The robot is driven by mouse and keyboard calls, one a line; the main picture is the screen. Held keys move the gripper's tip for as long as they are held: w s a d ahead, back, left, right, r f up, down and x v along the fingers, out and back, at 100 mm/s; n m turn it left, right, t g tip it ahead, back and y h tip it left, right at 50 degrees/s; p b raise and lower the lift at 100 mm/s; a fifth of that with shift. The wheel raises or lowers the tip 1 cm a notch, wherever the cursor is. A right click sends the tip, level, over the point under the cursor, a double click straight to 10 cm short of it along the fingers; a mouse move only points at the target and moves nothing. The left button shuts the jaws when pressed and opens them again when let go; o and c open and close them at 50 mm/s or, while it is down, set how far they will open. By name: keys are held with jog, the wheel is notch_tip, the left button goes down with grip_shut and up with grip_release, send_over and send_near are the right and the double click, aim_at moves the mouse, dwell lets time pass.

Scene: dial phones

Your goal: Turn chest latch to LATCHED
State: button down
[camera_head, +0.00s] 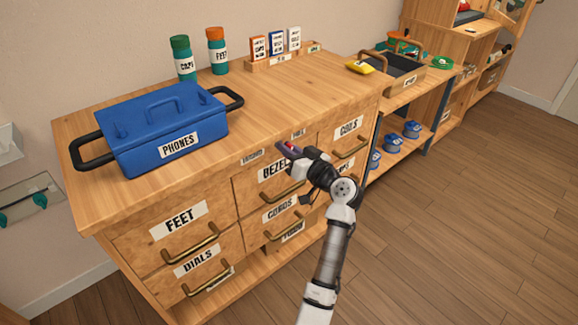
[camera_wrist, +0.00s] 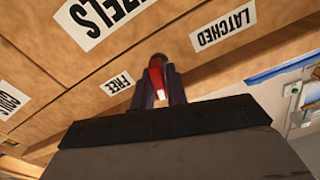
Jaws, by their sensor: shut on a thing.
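The chest latch is a red lever (camera_wrist: 157,78) on the wooden chest's front, in the wrist view between the FREE label (camera_wrist: 117,84) and the LATCHED label (camera_wrist: 222,30). My gripper (camera_wrist: 158,88) has its dark fingers on both sides of the lever and is shut on it. In the head view a bit of red shows at my gripper (camera_head: 288,148), at the chest's top front edge, between two small labels. The lever's pivot is mostly hidden, so its exact angle is hard to tell.
Drawers with brass handles (camera_head: 283,192) lie just below and beside my gripper. A blue PHONES box (camera_head: 160,125) stands on the chest top (camera_head: 270,100). Two jars, a small card rack (camera_head: 283,60) and a tray (camera_head: 405,82) stand farther back. The floor at right is clear.

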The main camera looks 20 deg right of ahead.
jog(key=n+b, duration=0.2)
jog(key=b, duration=0.1)
jog(key=n+b, duration=0.2)
jog(key=b, duration=0.2)
jog(key=n+b, duration=0.2)
jog(key=b, duration=0.2)
jog(key=shift+a+f+n, duration=0.15)
jog(key=shift+f+n, duration=0.15)
jog(key=shift+f, duration=0.1)
jog(key=n+b, duration=0.4)
jog(key=b, duration=0.1)
jog(key=shift+s+a+r+b, duration=0.1)
jog(key=shift+b, duration=0.2)
jog(key=shift+r+n+b, duration=0.15)
jog(key=shift+n+b, duration=0.75)
jog(key=shift+b, duration=0.1)
jog(key=c, duration=1.5)
grip_release()
jog(key=shift+r, duration=0.1)
